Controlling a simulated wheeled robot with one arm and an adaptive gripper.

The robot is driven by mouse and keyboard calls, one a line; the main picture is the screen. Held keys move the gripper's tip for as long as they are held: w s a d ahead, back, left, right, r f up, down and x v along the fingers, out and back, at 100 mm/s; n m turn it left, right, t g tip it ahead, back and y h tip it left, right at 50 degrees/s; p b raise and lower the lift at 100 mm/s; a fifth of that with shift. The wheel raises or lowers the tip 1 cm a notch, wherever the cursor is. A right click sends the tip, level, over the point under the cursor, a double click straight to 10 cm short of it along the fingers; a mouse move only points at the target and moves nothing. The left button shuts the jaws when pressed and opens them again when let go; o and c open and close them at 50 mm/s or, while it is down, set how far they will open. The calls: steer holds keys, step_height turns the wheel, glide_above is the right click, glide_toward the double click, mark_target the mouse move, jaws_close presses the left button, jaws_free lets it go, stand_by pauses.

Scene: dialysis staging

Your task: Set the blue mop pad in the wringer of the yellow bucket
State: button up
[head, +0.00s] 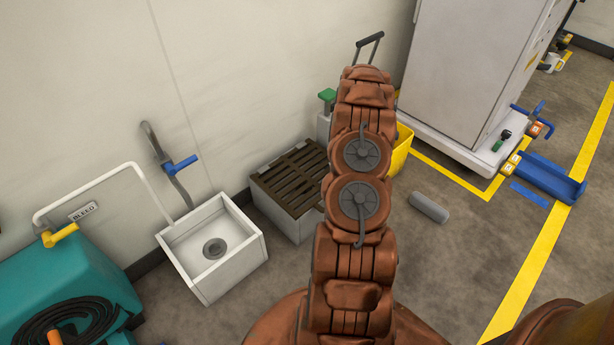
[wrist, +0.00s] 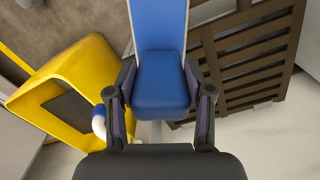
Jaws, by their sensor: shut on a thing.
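The blue mop pad (wrist: 160,30) is between the two fingers of my gripper (wrist: 160,78) in the wrist view; my gripper is shut on it. The pad's far end runs out of the top of that view. In the head view, only part of the yellow bucket (head: 402,150) shows, to the right of my arm. My arm hides my gripper, the pad and most of the bucket there. I cannot make out the wringer clearly.
A dark slatted grate (head: 291,180) on a pale box is left of my arm; slats (wrist: 245,55) also show in the wrist view. A white sink (head: 232,258) is further left. A grey cylinder (head: 429,207) lies on the floor, right. A white cabinet (head: 465,75) stands behind.

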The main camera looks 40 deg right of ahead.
steer(key=shift+w+a+f+b, duration=0.75)
steer(key=shift+w+a, duration=0.35)
steer(key=shift+w, duration=1.25)
steer(key=shift+w+a+f+b, duration=0.65)
steer(key=shift+w+a+f, duration=0.35)
steer(key=shift+w, duration=1.35)
steer(key=shift+w+a+f+b, duration=0.7)
steer(key=shift+w+a, duration=0.5)
steer(key=shift+w, duration=1.15)
steer(key=shift+f, duration=0.1)
steer(key=o, duration=1)
